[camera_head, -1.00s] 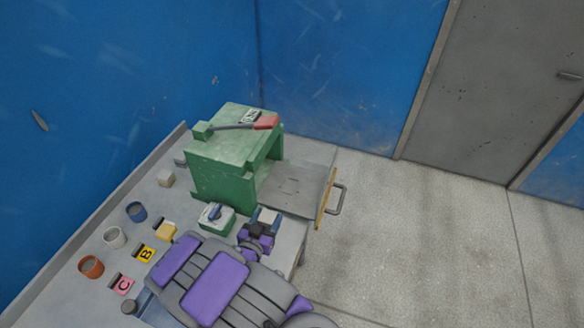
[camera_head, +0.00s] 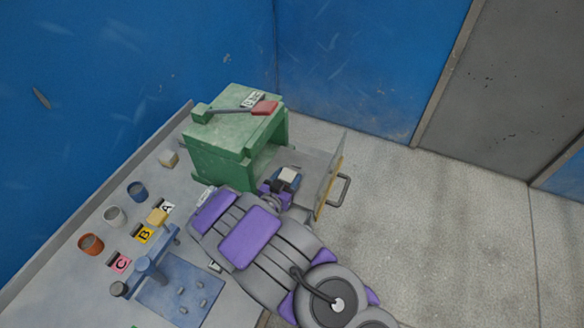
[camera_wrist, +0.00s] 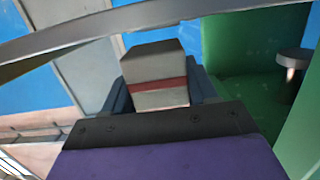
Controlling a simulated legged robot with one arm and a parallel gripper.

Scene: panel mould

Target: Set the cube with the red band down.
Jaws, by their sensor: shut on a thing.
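The cube with the red band (camera_wrist: 158,82) is held between the dark blue fingers of my gripper (camera_wrist: 160,92) in the wrist view. The band runs across its near face; the rest is pale, with a grey-brown top. In the head view my gripper (camera_head: 284,182) is in front of the green box's opening, over the pulled-out tray area, and the cube's pale top (camera_head: 289,174) shows between the fingers. The cube's underside is hidden, so I cannot tell whether it touches anything.
The green box (camera_head: 235,150) has a red-ended lever (camera_head: 264,107) on top. A handled front panel (camera_head: 331,178) stands right of my gripper. Blue (camera_head: 138,191), white (camera_head: 115,216) and orange (camera_head: 91,244) cups, a yellow cube (camera_head: 157,216), a pale cube (camera_head: 168,159) and a blue fixture (camera_head: 155,268) lie left of my arm.

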